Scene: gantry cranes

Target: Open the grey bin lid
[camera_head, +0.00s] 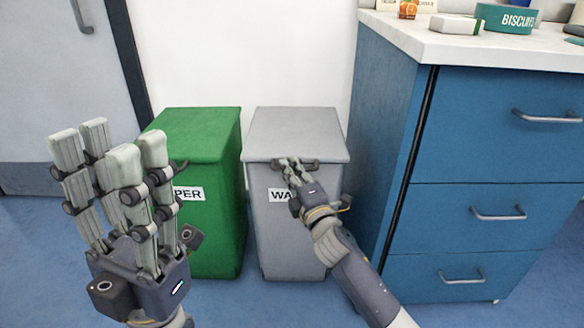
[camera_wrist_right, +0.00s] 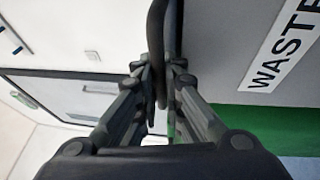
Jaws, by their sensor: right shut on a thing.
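The grey bin (camera_head: 283,235) stands on the floor between the green bin and the blue cabinet. Its grey lid (camera_head: 297,132) is down, with a dark handle (camera_head: 309,163) on its front edge. My right gripper (camera_head: 290,166) is at the handle; its fingers cover part of it and of the bin's label. In the right wrist view, the right gripper (camera_wrist_right: 160,90) is shut on the dark handle bar (camera_wrist_right: 156,35), with the WASTE label (camera_wrist_right: 285,52) beside it. My left gripper (camera_head: 108,150) is open and empty, raised at the left in front of the green bin.
The green bin (camera_head: 215,225), with a closed lid and a partly hidden label, stands just left of the grey bin. The blue cabinet (camera_head: 480,150) with drawers and a white top is close on the right. A grey door (camera_head: 55,100) is at the far left.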

